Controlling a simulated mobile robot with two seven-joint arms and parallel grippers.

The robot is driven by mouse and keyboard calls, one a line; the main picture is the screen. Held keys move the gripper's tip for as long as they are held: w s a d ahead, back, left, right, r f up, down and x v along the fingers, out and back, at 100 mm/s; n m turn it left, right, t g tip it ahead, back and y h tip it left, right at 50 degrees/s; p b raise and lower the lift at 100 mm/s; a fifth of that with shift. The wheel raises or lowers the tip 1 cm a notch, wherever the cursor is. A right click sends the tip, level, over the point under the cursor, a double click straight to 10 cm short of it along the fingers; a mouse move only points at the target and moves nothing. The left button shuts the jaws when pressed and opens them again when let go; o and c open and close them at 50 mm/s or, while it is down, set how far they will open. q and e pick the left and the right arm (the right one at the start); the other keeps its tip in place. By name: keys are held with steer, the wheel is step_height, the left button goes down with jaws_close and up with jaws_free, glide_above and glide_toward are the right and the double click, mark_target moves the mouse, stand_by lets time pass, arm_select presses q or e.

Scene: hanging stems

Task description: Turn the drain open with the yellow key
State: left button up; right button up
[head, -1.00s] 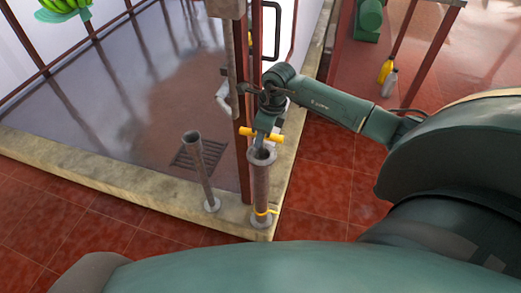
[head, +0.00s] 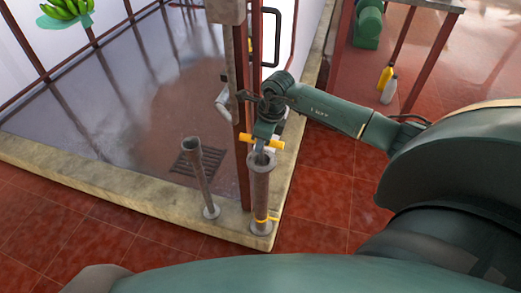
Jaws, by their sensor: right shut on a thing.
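The yellow key shows as a yellow crossbar (head: 274,145) just above the mouth of a grey upright pipe (head: 260,192) on the corner of the pale kerb. My right gripper (head: 266,137) is shut on the key from above. The lower end of the key's shaft is hidden in or behind the pipe mouth, so I cannot tell how it sits there. A yellow band is around the pipe near its base. A dark drain grate (head: 198,162) lies in the wet basin floor. My left gripper is not in view.
A second, thinner pipe (head: 202,178) stands on the kerb to the left, leaning slightly. A red-brown post (head: 243,130) rises close beside the gripper. A yellow bottle and a pale bottle (head: 388,88) stand at the upper right. Red tiles in front are clear.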

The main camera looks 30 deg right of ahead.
jaws_close()
steer(key=m+p, duration=0.1)
steer(key=m, duration=0.1)
steer(key=shift+r+m, duration=0.15)
steer(key=shift+m, duration=0.15)
steer(key=shift+m+t+h+p, duration=0.3)
steer(key=shift+m+p, duration=0.3)
steer(key=shift+m, duration=0.6)
steer(key=shift+m+p, duration=0.55)
steer(key=shift+m, duration=0.35)
steer(key=shift+m+h+p, duration=0.4)
steer(key=shift+m+h, duration=0.1)
steer(key=shift+m, duration=0.6)
steer(key=shift+f+m, duration=0.2)
steer(key=shift+m, duration=0.2)
